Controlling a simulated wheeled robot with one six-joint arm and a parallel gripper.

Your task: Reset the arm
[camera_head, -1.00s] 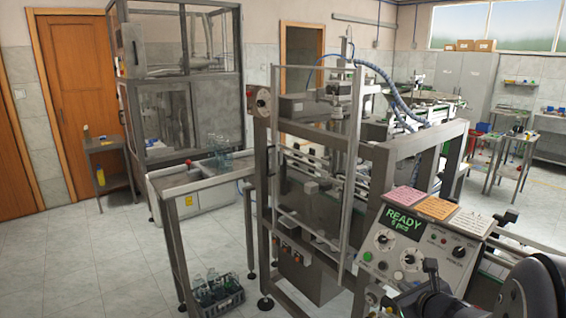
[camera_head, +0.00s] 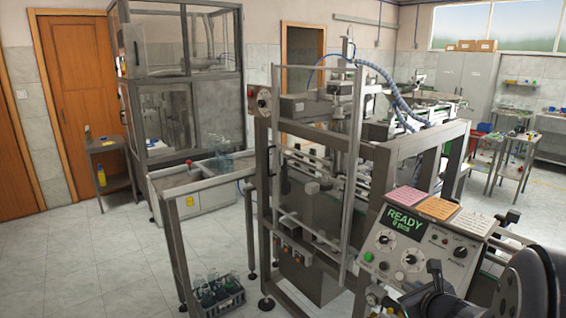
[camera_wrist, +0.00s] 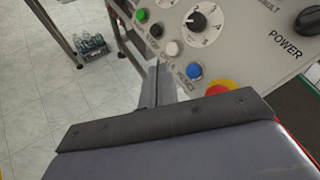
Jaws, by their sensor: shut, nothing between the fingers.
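My gripper (camera_wrist: 158,80) points away from the wrist camera with its two dark fingers together and nothing between them. In the wrist view it shows in front of the control panel (camera_wrist: 235,45), left of the blue button (camera_wrist: 194,71) and below the white button (camera_wrist: 173,48). Whether the fingertips touch the panel cannot be told. In the head view my dark arm is at the lower right and covers part of the panel (camera_head: 385,243). The panel's green display (camera_head: 404,220) reads READY, with a small pcs count below.
A red and yellow emergency stop (camera_wrist: 222,88) is near my gripper. The framed machine (camera_head: 360,170) stands behind the panel. Open floor lies at the left.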

